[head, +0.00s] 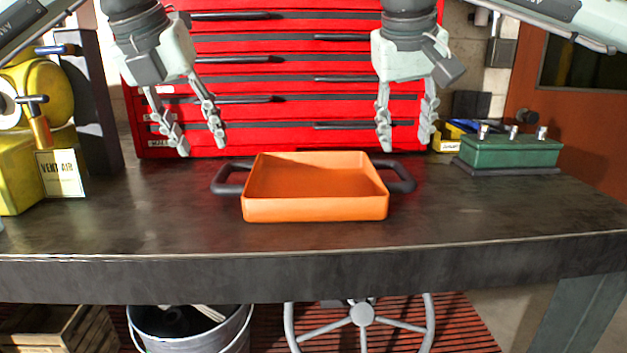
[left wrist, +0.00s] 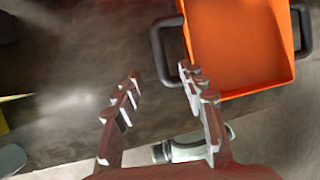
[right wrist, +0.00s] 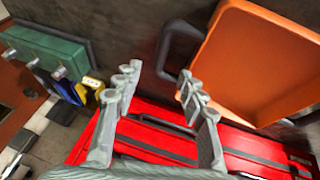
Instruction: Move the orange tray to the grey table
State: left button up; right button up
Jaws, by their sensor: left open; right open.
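The orange tray (head: 315,208) sits empty on the dark workbench, with a black handle on its left side (head: 228,178) and one on its right (head: 403,176). My left gripper (head: 203,150) is open and empty above the bench, up and to the left of the left handle. My right gripper (head: 403,148) is open and empty above the right handle. The tray also shows in the left wrist view (left wrist: 240,45), with its handle beyond one finger, and in the right wrist view (right wrist: 262,65). Neither gripper visibly touches the tray. I see no table that is clearly grey.
A red tool chest (head: 300,100) stands behind the tray. A yellow machine (head: 25,150) with a "VENT AIR" tag is at the left. A green box (head: 510,153) with knobs is at the right. The workbench (head: 150,225) is clear around the tray. A metal bucket (head: 190,335) stands below.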

aim_at(219, 173)
pick_arm(q)
jog(key=x, duration=0.8)
jog(key=shift+w, duration=0.1)
pick_arm(e)
jog(key=x, duration=0.8)
jog(key=shift+w, duration=0.1)
pick_arm(q)
grip_shut()
pick_arm(e)
grip_shut()
pick_arm(q)
jog(key=shift+r, duration=0.1)
